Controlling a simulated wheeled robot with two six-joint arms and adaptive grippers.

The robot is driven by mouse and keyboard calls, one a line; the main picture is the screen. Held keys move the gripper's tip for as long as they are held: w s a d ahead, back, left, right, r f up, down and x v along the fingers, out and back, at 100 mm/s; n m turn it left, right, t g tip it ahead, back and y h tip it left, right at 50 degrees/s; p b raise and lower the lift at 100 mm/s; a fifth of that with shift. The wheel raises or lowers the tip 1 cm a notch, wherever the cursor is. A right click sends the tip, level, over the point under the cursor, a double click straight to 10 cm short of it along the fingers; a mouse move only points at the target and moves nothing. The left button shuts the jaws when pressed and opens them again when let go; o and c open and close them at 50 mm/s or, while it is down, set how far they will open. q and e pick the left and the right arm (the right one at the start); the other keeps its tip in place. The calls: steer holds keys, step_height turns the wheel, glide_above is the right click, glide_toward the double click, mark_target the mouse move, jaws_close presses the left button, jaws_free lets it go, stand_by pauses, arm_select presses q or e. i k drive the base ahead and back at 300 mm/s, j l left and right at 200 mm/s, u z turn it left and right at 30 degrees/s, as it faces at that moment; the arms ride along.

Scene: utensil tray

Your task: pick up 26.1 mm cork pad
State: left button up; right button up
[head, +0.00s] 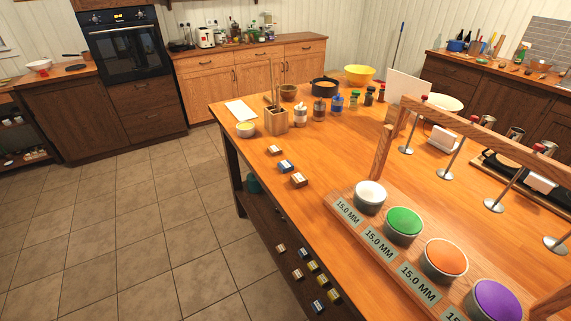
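No label reading 26.1 mm can be made out, so I cannot tell which piece is the 26.1 mm cork pad. Small labelled blocks lie on the wooden table near its left edge: a tan and white one (275,150), a blue and white one (286,166) and a brown and white one (299,180). Several more small blocks (297,273) show lower down, by the table's front side; their marks are too small to read. Neither of my grippers is in view.
A wooden rack (345,215) holds cups topped white (370,193), green (404,221), orange (445,256) and purple (497,300), with plates reading 15.0 MM. Behind stand a utensil box (276,121), jars (319,111) and a black pot (325,87). The table's middle is clear.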

mark_target(299, 180)
steer(key=i+j, duration=0.1)
steer(key=j, duration=0.4)
steer(key=i+j, duration=0.1)
steer(key=j, duration=0.45)
steer(key=j+z, duration=0.15)
steer(key=z, duration=1.7)
